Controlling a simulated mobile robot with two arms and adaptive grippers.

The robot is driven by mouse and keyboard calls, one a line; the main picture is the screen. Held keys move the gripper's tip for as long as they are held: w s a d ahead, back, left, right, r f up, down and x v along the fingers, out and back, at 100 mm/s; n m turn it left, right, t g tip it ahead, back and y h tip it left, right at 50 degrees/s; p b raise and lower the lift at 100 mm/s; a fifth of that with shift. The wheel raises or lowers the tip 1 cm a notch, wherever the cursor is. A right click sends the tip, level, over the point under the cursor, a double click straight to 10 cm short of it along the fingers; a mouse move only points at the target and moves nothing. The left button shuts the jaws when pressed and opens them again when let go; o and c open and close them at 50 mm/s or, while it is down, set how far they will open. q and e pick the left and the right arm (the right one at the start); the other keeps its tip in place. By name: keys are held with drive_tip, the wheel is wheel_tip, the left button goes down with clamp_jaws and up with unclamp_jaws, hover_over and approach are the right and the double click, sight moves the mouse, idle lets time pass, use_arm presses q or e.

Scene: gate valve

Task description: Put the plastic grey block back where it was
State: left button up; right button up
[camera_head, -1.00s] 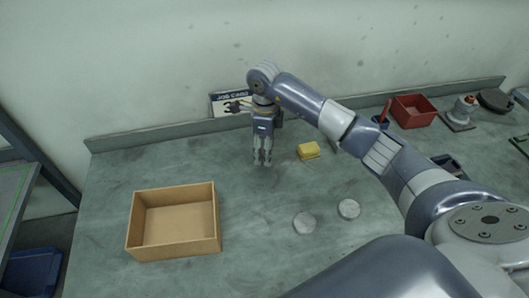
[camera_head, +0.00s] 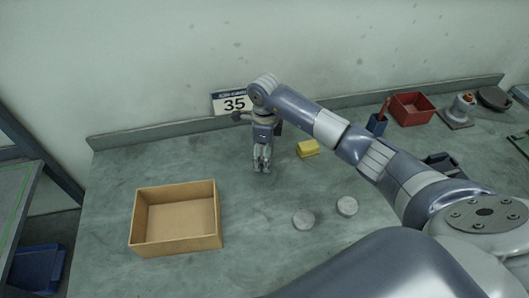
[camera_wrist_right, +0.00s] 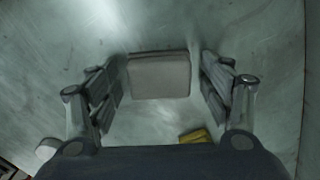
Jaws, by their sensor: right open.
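The grey block (camera_wrist_right: 158,76) shows in the right wrist view as a flat-faced, rounded rectangle between the two fingers of my right gripper (camera_wrist_right: 160,88). The fingers are spread, with a gap visible on each side of the block. In the head view my right gripper (camera_head: 262,168) points down, low over the back middle of the table. I cannot make out the grey block there; the gripper appears to hide it. My left gripper is not in view.
A yellow block (camera_head: 308,149) lies right of the gripper. An open cardboard box (camera_head: 180,246) stands at the left front. Two pale discs (camera_head: 304,220) (camera_head: 347,206) lie in front. A red bin (camera_head: 413,109) and a sign (camera_head: 234,103) are at the back.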

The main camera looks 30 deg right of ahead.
drive_tip(key=shift+r, duration=0.1)
drive_tip(key=shift+w+r, duration=0.1)
drive_tip(key=shift+r, duration=0.1)
wheel_tip(320, 180, up, 12)
drive_tip(key=b, duration=0.3)
drive_tip(key=shift+f, duration=0.15)
